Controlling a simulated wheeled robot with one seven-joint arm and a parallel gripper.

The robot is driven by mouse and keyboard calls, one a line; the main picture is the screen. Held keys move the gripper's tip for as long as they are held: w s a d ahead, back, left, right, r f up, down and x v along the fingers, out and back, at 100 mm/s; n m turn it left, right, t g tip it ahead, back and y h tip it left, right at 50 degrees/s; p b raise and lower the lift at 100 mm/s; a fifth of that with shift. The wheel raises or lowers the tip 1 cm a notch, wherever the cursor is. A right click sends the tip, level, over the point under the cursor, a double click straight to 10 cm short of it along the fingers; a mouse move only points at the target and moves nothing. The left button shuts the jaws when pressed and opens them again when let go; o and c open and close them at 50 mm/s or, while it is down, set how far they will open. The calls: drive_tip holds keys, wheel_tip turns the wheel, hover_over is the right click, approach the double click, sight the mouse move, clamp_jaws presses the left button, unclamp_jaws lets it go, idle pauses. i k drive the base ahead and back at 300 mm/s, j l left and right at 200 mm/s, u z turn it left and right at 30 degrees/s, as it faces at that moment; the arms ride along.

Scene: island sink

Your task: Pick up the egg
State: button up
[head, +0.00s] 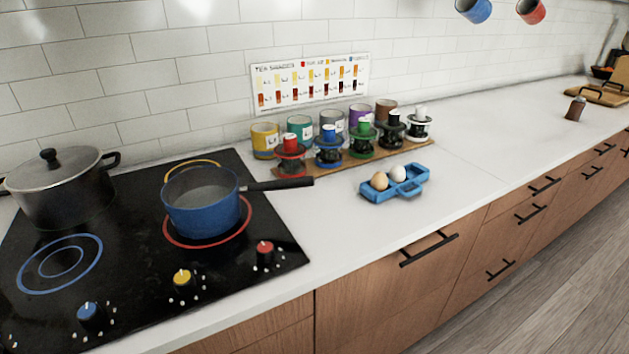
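A brown egg (379,180) and a white egg (397,174) sit side by side in a small blue egg holder (408,190). The holder stands on the white counter, right of the stove and close to the counter's front edge. The right part of the holder looks empty of eggs. My gripper does not show in the head view.
A blue saucepan (202,208) sits on the black stove (140,290), its dark handle pointing right towards the eggs. A lidded pot (62,190) stands at left. Behind the holder, a wooden board (425,153) bears several cups and coloured stands.

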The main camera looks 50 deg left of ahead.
sight(379, 182)
drive_tip(key=u, duration=1.3)
